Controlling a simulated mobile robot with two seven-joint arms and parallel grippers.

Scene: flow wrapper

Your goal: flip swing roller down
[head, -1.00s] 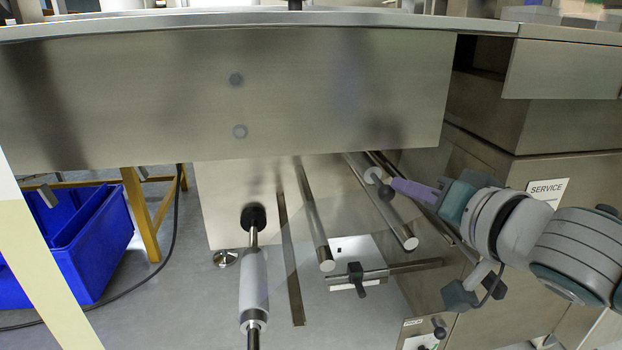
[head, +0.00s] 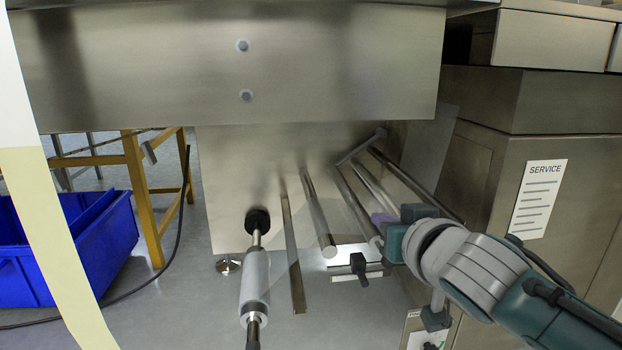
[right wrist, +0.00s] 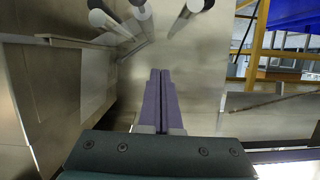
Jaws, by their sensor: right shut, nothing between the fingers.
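Several metal rollers and rods slant out under the front panel in the head view. On the right, a group of slim rollers (head: 352,195) has a short metal bracket (head: 360,146) at its upper end. The swing roller seems to be in this group, but I cannot tell which one it is. My right gripper (head: 380,222), with purple fingers, is at the lower end of this group and partly covers it. In the right wrist view its fingers (right wrist: 160,72) are shut and empty, with rod ends (right wrist: 101,18) beyond them. My left gripper is not in view.
A wide steel panel (head: 150,75) overhangs the rollers. A pale grey roller (head: 254,283) with a black knob (head: 257,220) stands at front centre. A black clamp handle (head: 358,265) is below the gripper. The cabinet with a SERVICE label (head: 538,198) bounds the right. A blue bin (head: 100,240) is left.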

